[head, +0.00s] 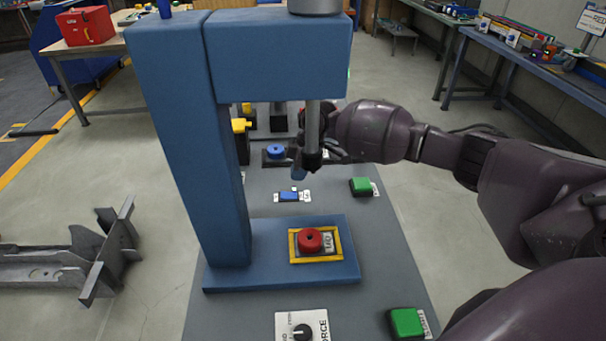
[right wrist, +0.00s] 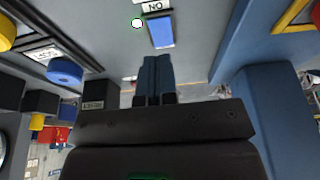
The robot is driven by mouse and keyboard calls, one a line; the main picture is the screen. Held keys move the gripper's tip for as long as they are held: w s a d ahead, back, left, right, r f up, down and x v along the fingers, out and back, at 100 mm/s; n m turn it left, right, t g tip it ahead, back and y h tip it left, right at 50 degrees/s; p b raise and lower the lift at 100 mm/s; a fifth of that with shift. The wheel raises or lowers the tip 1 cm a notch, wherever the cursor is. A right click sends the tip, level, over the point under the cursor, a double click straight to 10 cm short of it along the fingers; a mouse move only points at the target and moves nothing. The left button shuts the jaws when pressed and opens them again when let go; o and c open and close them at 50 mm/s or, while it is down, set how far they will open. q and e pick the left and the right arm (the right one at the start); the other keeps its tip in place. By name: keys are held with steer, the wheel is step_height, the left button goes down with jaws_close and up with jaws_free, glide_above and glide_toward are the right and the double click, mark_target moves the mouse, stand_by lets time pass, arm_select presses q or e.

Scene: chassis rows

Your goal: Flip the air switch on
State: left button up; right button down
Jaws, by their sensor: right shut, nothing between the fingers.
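A small blue rocker switch (head: 289,197) sits on the grey panel behind the blue press, with pale labels at its sides; I take it to be the air switch. In the right wrist view the blue rocker (right wrist: 160,32) has an upside-down ON label beside it and a small white round light (right wrist: 138,23). My right gripper (head: 298,174) is behind the press ram, partly hidden by it, just above and beyond the switch. Its blue fingers (right wrist: 157,58) are shut and empty, pointing toward the switch with a gap visible. My left gripper is out of view.
The blue press column (head: 175,130) and the ram (head: 312,125) stand close to my gripper. A red button (head: 310,240) in a yellow frame, green buttons (head: 362,187), a blue button (head: 275,151) and a dial (head: 302,331) are around the switch.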

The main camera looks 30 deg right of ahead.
steer(key=s+d+v, duration=0.1)
steer(key=v, duration=0.8)
steer(key=shift+d+p, duration=0.35)
steer(key=shift+d, duration=0.05)
steer(key=shift+r, duration=0.1)
